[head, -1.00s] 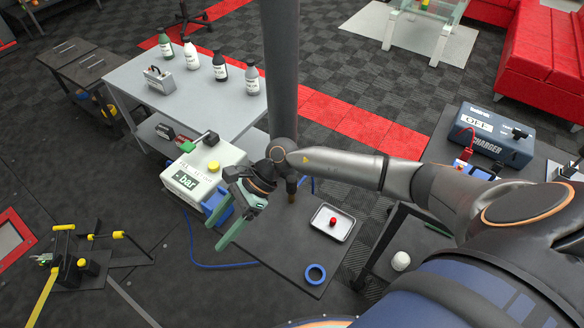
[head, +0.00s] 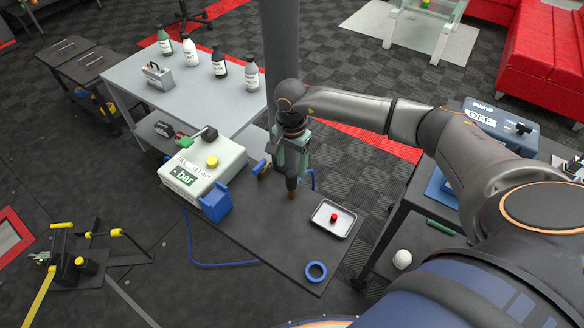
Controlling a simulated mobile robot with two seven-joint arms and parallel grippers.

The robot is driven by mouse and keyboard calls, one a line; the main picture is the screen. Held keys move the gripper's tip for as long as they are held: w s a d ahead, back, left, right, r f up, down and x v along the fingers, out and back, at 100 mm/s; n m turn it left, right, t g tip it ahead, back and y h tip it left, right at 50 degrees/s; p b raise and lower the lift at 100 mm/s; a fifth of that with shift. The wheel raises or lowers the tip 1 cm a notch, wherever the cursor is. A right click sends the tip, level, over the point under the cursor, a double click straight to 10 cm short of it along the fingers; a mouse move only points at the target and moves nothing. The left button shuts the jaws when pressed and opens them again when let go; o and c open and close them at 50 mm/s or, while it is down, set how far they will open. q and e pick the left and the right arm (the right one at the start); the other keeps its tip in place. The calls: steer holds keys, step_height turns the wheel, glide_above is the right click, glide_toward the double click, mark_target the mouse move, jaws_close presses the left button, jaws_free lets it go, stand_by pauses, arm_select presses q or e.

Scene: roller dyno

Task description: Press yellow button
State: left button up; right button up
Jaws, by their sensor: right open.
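The yellow button (head: 212,161) is a round knob on top of a white box (head: 208,178) with a green display reading "- bar". It is in plain view with nothing over it. My right gripper (head: 290,168) is open and points down, to the right of the box and apart from the button. A small brown upright thing (head: 291,186) shows just under its fingers; I cannot tell whether they touch. My left gripper is out of view.
The box's dark table also holds a blue block (head: 215,203), a metal tray (head: 332,221) with a red piece, and a blue ring (head: 315,271). A pillar (head: 283,50) rises behind my gripper. A grey table (head: 190,92) with several bottles stands behind.

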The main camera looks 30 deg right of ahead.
mark_target(291, 173)
step_height(291, 173, down, 6)
steer(key=b, duration=0.4)
steer(key=shift+r, duration=0.2)
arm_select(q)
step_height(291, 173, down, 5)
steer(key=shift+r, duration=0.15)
arm_select(e)
steer(key=shift+c, duration=0.4)
jaws_close()
arm_select(q)
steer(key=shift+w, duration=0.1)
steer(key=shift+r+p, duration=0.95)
steer(key=shift+p, duration=0.05)
arm_select(e)
steer(key=shift+r, duration=1.65)
steer(key=shift+r+p, duration=1.35)
steer(key=shift+r, duration=0.85)
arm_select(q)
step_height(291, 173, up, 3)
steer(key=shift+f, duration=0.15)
